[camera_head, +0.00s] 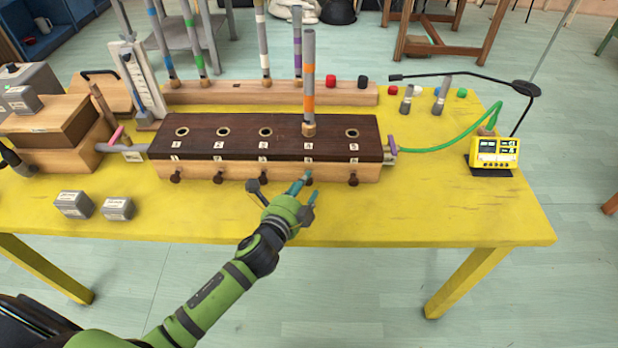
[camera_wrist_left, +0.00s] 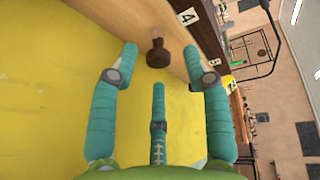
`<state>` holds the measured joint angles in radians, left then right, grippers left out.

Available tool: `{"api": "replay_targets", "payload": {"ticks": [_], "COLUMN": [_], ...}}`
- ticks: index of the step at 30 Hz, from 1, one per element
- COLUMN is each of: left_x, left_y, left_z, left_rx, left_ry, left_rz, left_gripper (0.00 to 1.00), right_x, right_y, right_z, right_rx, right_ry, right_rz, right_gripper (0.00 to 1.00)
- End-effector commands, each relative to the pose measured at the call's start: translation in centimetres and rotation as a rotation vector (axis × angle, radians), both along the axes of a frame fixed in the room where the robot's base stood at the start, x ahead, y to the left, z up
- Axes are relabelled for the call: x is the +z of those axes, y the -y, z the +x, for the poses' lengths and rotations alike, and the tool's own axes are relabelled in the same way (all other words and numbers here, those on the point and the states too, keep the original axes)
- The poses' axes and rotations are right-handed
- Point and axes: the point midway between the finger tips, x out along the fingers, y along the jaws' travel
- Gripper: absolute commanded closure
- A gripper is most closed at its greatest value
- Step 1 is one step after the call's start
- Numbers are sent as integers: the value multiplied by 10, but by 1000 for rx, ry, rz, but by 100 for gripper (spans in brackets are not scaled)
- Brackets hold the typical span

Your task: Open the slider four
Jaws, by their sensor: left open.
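Slider four is a dark brown knob (camera_head: 309,179) on the front face of the wooden wind chest (camera_head: 240,172), below the label 4. In the left wrist view the knob (camera_wrist_left: 158,56) sticks out from the wood beside that label. My left gripper (camera_head: 307,186) is at the chest front by this knob. In the wrist view the open teal fingers (camera_wrist_left: 160,62) have the knob between their tips, with gaps on both sides. A grey pipe with an orange band (camera_head: 309,80) stands upright in hole four. My right gripper is not in view.
Other slider knobs line the chest front, including knob five (camera_head: 353,180). A dark rod with a rounded end (camera_head: 254,187) is just left of my gripper. Two grey blocks (camera_head: 74,204) lie at the left of the yellow table (camera_head: 430,225). The table's front right is clear.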

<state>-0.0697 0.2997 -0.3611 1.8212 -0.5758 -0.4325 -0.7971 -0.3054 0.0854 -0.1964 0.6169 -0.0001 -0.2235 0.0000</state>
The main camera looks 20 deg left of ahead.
Motion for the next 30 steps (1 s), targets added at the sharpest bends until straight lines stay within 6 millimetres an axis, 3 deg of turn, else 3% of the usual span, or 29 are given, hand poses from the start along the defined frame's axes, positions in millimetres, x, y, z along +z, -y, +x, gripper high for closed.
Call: {"api": "replay_targets", "payload": {"ticks": [5, 16, 17, 20, 30], "left_x": [-5, -6, -6, -6, -6], "left_y": [2, 3, 3, 3, 5], "left_z": [22, 29, 29, 29, 25], "left_rx": [1, 0, 0, 0, -2], "left_ry": [0, 1, 0, 0, 0], "left_rz": [0, 0, 0, 0, -2], "left_gripper": [52, 52, 60, 100, 100], "right_x": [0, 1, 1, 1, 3], "right_y": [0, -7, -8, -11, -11], "right_z": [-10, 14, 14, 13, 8], "right_rx": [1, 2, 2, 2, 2], "right_ry": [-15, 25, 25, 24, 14], "right_rz": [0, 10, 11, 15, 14], "right_gripper": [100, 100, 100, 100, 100]}}
